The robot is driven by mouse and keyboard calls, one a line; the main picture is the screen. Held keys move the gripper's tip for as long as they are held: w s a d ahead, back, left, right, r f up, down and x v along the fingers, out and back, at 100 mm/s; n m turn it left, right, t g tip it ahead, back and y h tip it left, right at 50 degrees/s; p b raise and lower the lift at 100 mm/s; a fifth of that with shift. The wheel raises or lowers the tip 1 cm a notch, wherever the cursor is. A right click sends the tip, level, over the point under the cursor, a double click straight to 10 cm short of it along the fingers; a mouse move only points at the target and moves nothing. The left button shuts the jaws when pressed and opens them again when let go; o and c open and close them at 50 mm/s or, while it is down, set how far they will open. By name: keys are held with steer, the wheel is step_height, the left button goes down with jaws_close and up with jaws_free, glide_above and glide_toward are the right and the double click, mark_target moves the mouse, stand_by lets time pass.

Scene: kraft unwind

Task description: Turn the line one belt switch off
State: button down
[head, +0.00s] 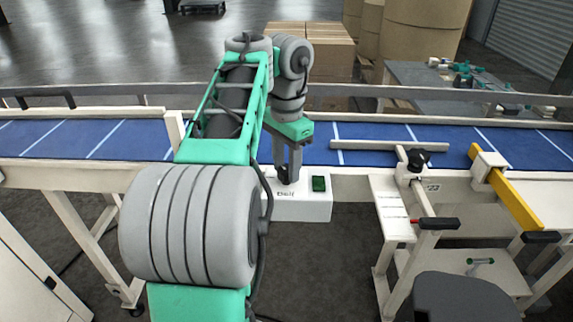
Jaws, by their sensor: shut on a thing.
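A white switch box (300,210) with lettering that looks like "Belt" is fixed at the front side of the blue conveyor belt. A green block (319,184) sits on its right part. My gripper (287,172) points down at the left part of the box, shut on a small dark switch (284,176). The fingers partly hide the switch, so I cannot tell which way it is set. My arm hides part of the belt and the area left of the box.
The blue belt (100,138) runs across the view. A grey bar (375,145) lies over it at the right. A white stand (395,210) with black-handled levers and a yellow bar (515,198) are right of the box. Cardboard boxes (325,55) stand behind.

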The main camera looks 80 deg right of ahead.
mark_target(286, 170)
steer(key=m, duration=0.4)
steer(key=shift+m, duration=2.2)
steer(key=c, duration=0.9)
jaws_free()
step_height(286, 170, up, 8)
steer(key=p, duration=0.7)
steer(key=shift+p, duration=0.3)
steer(key=shift+f, duration=0.1)
steer(key=shift+w, duration=0.1)
